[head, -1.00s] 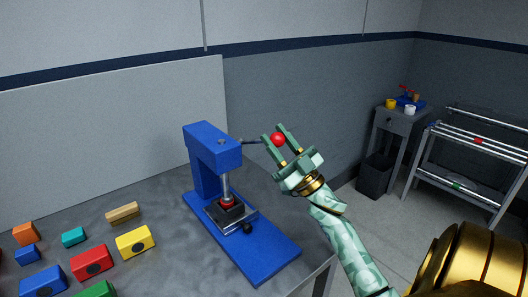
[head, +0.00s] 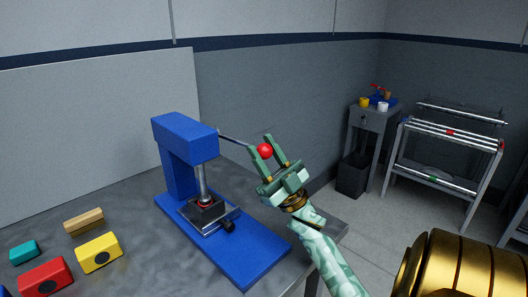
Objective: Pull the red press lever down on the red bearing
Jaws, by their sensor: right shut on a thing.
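The blue press (head: 184,137) stands on the table, and its lever (head: 235,140) reaches out to the right, sloping down toward its red ball knob (head: 265,151). My right gripper (head: 268,148) is shut on the red knob, with one finger on each side. The steel ram (head: 202,182) comes down over the red bearing (head: 205,203), which sits in a dark holder (head: 208,214) on the press base. Only a thin part of the red bearing shows; whether the ram touches it is hard to tell. My left gripper is not in view.
Several coloured blocks lie at the lower left, including a yellow block (head: 99,253), a red block (head: 46,277), a teal block (head: 24,251) and a wooden block (head: 84,221). A cabinet (head: 373,120) and a rack (head: 443,160) stand back right.

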